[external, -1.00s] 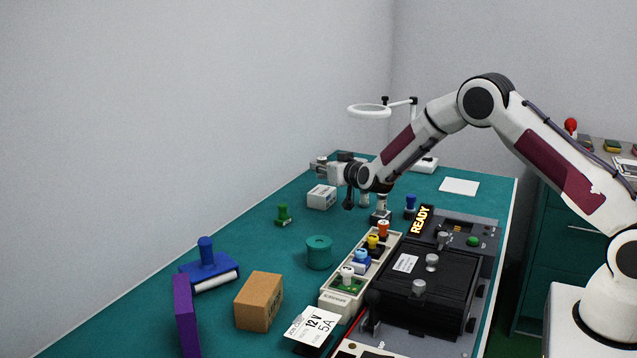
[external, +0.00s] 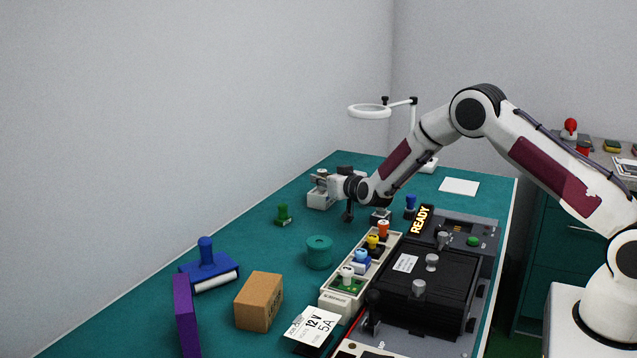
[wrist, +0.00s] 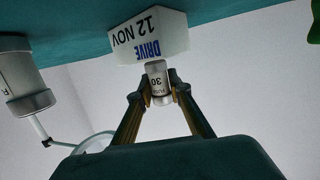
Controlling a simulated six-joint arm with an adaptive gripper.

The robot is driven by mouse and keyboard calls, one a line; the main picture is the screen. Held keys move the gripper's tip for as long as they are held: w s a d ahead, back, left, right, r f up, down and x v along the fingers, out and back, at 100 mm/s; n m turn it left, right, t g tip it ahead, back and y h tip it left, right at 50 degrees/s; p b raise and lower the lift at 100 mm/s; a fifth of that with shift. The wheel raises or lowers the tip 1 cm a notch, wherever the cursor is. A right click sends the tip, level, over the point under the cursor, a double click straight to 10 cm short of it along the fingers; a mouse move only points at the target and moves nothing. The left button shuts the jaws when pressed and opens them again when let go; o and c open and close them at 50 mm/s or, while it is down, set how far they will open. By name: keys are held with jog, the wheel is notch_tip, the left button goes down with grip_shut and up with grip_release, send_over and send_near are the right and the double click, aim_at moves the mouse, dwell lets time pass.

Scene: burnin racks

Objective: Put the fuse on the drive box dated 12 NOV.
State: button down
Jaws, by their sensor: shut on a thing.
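The drive box (external: 320,199) is a small white carton on the bench. In the wrist view, which is upside down, its face (wrist: 150,36) reads DRIVE 12 NOV. The fuse (wrist: 158,84), a small pale cylinder marked 30, is gripped upright between my fingertips. My gripper (wrist: 157,96) is shut on it. The fuse's end overlaps the box's top edge in the wrist view; I cannot tell whether they touch. In the external view my gripper (external: 322,180) is just above the box, and the fuse is too small to make out clearly.
Another light cylinder (wrist: 24,85) stands close by at the left of the wrist view. A green stamp-like piece (external: 283,214) and a teal roll (external: 319,252) are on the bench nearer the camera. A rack with coloured knobs (external: 338,301) and a black unit (external: 425,290) lie right.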

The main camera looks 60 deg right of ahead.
jog(key=shift+f, duration=0.1)
jog(key=c, duration=1.8)
grip_release()
jog(key=shift+c, duration=0.2)
jog(key=shift+s, duration=0.1)
jog(key=shift+v, duration=3.7)
jog(key=shift+r, duration=0.2)
